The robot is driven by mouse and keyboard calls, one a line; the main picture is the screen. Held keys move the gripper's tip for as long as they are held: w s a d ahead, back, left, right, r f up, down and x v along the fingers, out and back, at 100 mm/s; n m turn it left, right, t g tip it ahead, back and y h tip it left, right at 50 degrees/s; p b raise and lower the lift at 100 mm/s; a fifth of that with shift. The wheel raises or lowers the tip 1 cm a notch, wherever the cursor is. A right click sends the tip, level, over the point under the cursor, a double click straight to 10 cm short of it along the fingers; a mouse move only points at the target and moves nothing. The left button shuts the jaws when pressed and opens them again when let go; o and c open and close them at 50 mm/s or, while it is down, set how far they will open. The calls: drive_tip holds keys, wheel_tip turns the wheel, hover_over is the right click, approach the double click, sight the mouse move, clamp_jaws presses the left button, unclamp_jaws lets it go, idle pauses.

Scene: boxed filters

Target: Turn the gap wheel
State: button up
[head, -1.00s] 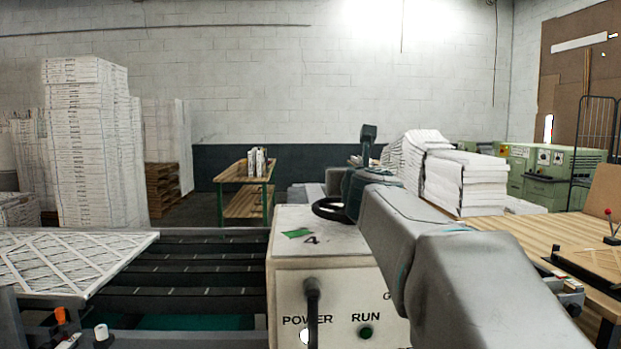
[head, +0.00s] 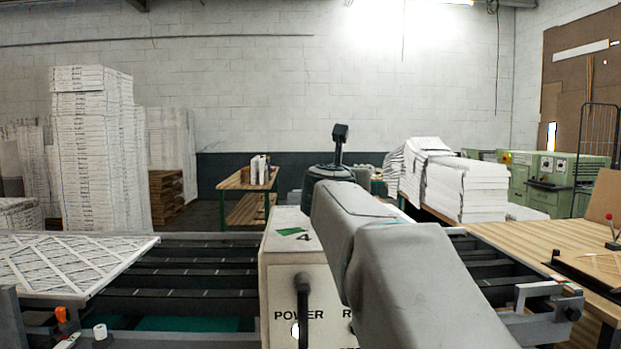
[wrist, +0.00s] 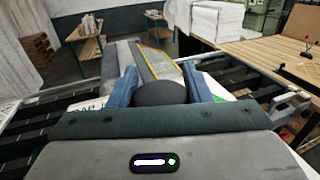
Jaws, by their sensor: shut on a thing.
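The gap wheel shows in the wrist view as a dark, rounded shape (wrist: 160,93) between the two blue fingers of my gripper (wrist: 159,75). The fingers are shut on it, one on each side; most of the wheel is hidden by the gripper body. In the head view my own arm covers the wheel and the fingers. The pale control box (head: 283,262) stands below, with a green mark on top, a black lever on its front and POWER lettering. The lettering to the right is partly covered by my arm.
A conveyor with dark slats (head: 190,268) runs on the left, with a pleated filter panel (head: 65,262) on it. A wooden-topped table (head: 535,243) is at the right. A bench (head: 248,182), stacks of white boxes (head: 98,150) and green machines stand behind.

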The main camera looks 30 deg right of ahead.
idle(0.5)
drive_tip(key=o, duration=1.4)
drive_tip(key=b+v, duration=0.1)
drive_tip(key=v, duration=1.3)
drive_tip(key=shift+w+a+b, duration=0.1)
drive_tip(key=shift+w+b, duration=0.1)
drive_tip(key=shift+b, duration=0.2)
